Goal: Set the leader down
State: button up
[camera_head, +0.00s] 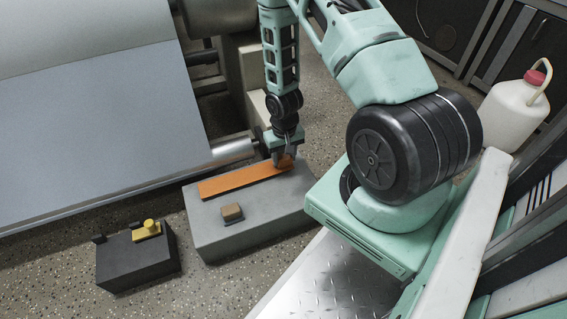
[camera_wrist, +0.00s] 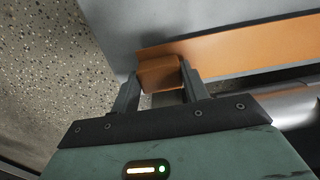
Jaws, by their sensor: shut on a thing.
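The leader looks to be the long flat orange strip (camera_head: 238,180), lying along the top of the grey block (camera_head: 255,230) near its back edge. I cannot tell whether it rests fully on the block or hovers slightly above it. My gripper (camera_head: 284,162) is at the strip's right end, pointing down. In the wrist view my gripper (camera_wrist: 158,70) is shut on an orange tab at the end of the strip (camera_wrist: 245,50), which stretches off to the right. The fingers hide the sides of the tab.
A wide pale sheet (camera_head: 90,130) and metal roller (camera_head: 234,149) lie behind. A white jug (camera_head: 513,110) stands right.

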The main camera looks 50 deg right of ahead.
jog(key=shift+f, duration=0.65)
jog(key=o, duration=1)
notch_tip(320, 180, up, 12)
jog(key=p, duration=0.8)
jog(key=w+a+r+n, duration=0.1)
jog(key=a+r+n, duration=0.5)
jog(key=a+r, duration=1.25)
jog(key=s+a+r+n, duration=0.2)
jog(key=s+a+r, duration=0.1)
jog(key=s+a, duration=0.1)
jog(key=s+a+r+n, duration=0.2)
jog(key=s+a+r, duration=0.1)
jog(key=s+a, duration=0.2)
jog(key=s+a+r+n, duration=0.2)
jog(key=s+a+r, duration=0.2)
jog(key=s, duration=0.3)
jog(key=shift+s+a+n+y, duration=0.3)
jog(key=shift+s+a+n, duration=0.1)
jog(key=shift+a, duration=0.2)
